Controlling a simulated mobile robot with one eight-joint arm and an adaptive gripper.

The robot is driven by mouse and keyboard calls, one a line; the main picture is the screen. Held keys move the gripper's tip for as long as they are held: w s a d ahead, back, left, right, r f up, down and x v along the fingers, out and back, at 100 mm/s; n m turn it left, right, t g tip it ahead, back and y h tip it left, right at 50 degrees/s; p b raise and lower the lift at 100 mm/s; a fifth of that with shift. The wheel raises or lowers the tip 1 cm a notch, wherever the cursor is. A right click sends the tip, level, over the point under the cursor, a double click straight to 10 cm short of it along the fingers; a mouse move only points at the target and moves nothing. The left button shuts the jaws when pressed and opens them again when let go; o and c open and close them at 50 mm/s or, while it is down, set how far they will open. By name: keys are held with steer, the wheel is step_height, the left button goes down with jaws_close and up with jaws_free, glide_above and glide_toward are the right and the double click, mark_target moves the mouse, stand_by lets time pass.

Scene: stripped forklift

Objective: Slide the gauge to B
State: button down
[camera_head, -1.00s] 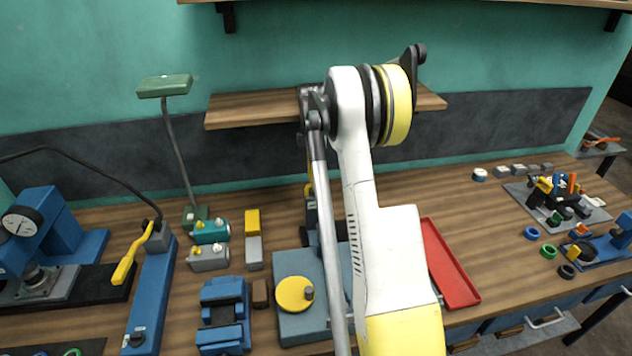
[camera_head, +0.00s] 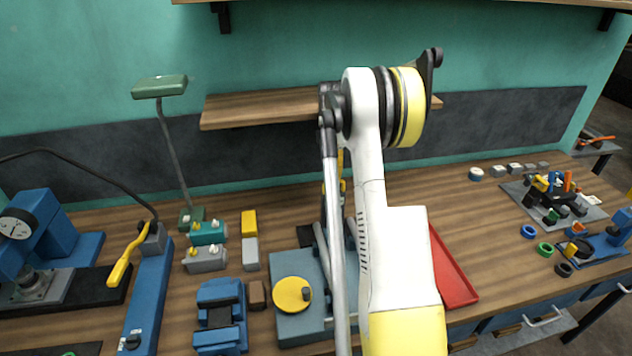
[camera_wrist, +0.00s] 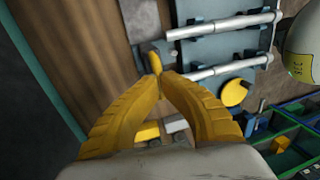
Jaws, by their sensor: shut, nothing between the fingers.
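A blue-grey plate (camera_head: 300,328) with a yellow disc (camera_head: 292,294) carries two silver rails, partly hidden by my arm. A small yellow post (camera_wrist: 155,58) stands at the rails' left end, just beyond my fingertips; contact is unclear. My gripper (camera_wrist: 155,76) is shut and empty, its yellow fingers meeting at the tips. In the head view it is mostly hidden behind my arm. No letter B is readable, and I cannot tell which part is the gauge.
A blue vice (camera_head: 220,315) and a brown block (camera_head: 257,295) stand left of the plate. Yellow and grey blocks (camera_head: 249,240) lie behind them. A red tray (camera_head: 452,272) is to the right. Bare wood lies beyond it.

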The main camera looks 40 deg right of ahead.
steer(key=d, duration=0.1)
steer(key=s+d, duration=0.2)
steer(key=d, duration=0.1)
steer(key=shift+s+f, duration=0.1)
steer(key=shift+s, duration=0.15)
steer(key=shift+a, duration=0.1)
steer(key=c, duration=1.5)
jaws_free()
steer(key=shift+w, duration=0.1)
steer(key=r, duration=0.4)
steer(key=w+r, duration=0.1)
steer(key=r, duration=0.3)
steer(key=w+d+r, duration=0.1)
steer(key=r, duration=0.3)
steer(key=shift+d, duration=0.1)
